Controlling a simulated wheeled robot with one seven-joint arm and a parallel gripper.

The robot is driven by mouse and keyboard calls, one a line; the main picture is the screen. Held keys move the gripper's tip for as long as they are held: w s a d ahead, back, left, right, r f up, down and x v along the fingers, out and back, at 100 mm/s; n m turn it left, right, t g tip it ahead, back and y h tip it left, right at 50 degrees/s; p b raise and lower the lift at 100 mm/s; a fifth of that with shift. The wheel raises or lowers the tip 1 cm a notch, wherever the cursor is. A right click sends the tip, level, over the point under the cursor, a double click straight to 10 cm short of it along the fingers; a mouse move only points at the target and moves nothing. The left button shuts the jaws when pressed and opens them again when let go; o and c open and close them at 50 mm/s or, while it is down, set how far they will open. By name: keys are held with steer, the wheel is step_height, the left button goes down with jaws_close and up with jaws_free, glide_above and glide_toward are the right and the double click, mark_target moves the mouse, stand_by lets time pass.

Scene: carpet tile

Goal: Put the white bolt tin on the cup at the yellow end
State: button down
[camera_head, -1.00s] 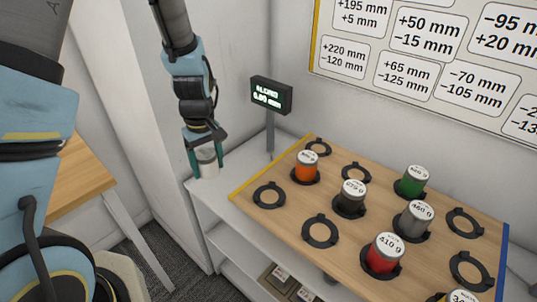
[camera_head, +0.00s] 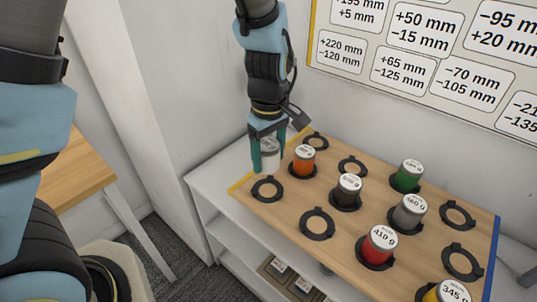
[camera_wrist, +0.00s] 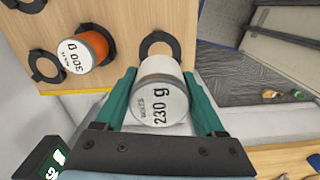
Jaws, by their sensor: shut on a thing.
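My gripper (camera_head: 267,157) is shut on the white bolt tin (camera_head: 271,151), which it holds upright above the yellow-edged end of the board. In the wrist view the white tin (camera_wrist: 160,92) is between the teal fingers, its lid reading 230 g. The board (camera_head: 285,212) has a yellow strip (camera_head: 234,189) along its left end. An empty black ring cup (camera_head: 267,189) near that strip is just below the tin in the head view; in the wrist view this cup (camera_wrist: 159,41) shows just beyond the tin. Another empty cup (camera_head: 316,142) lies at the back of this end.
An orange tin (camera_head: 304,161) stands in a cup close to the right of my gripper. Black (camera_head: 348,190), green (camera_head: 408,176), grey (camera_head: 410,212), red (camera_head: 378,247) and yellow (camera_head: 447,293) tins stand farther along. A small display (camera_wrist: 45,163) shows in the wrist view.

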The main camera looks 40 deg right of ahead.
steer(key=shift+s+r, duration=0.1)
steer(key=shift+r, duration=0.05)
steer(key=b, duration=0.4)
glide_above(268, 192)
steer(key=shift+d+f, duration=0.2)
steer(key=shift+f, duration=3.65)
steer(key=shift+f+b, duration=0.3)
steer(key=shift+f, duration=0.4)
jaws_free()
steer(key=shift+a, duration=0.1)
steer(key=shift+r, duration=0.1)
